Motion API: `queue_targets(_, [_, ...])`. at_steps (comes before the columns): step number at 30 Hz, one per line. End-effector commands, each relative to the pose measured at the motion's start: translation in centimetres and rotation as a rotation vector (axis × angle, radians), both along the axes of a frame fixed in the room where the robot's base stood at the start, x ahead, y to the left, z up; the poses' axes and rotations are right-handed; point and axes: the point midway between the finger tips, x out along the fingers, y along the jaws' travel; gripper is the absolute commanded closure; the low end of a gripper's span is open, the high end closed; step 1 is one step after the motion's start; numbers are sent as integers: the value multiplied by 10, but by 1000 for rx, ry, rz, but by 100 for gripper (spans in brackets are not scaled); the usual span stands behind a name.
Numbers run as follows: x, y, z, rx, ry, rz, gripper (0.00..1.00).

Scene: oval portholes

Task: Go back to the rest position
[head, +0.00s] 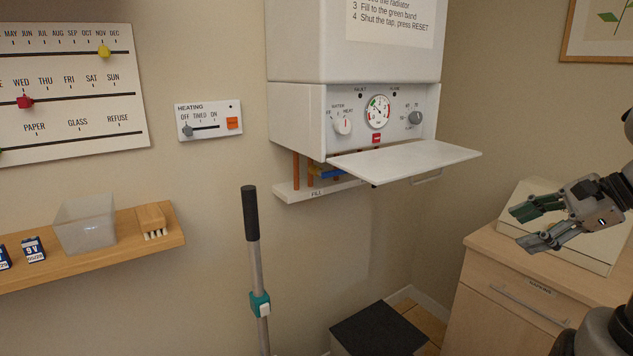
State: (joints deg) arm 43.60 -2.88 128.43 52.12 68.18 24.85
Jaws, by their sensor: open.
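My gripper (523,228) is at the right edge of the head view, in front of a pale box on the wooden cabinet. Its two fingers point left and are apart, with nothing between them. My arm comes in from the right edge, and its upper part is cut off by the frame. No view shows whether the fingers touch the pale box (597,256) behind them.
A white boiler (300,115) hangs on the wall with its flap (410,160) folded out. A black-gripped pole (250,215) stands below left. A dark-topped box (378,328) is on the floor by the cabinet (490,316). A shelf (185,232) is at left.

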Motion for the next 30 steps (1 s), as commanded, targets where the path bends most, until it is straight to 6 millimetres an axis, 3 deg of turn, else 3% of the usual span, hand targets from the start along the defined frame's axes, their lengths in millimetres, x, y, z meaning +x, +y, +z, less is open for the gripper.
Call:
queue_targets(3, [-59, 12, -14, -378, -15, 410, 46])
queue_targets(6, [-97, 7, -10, -712, -58, 814, 46])
queue_targets(9, [-114, 5, 4, -967, -120, 1110, 46])
queue_targets(12, [-119, 14, 18, -1121, -194, 1263, 46])
queue_targets(19, [-116, 47, 37, -1201, -362, 1357, 46])
queue_targets(30, [-115, 50, 37, -1197, -367, 1366, 46])
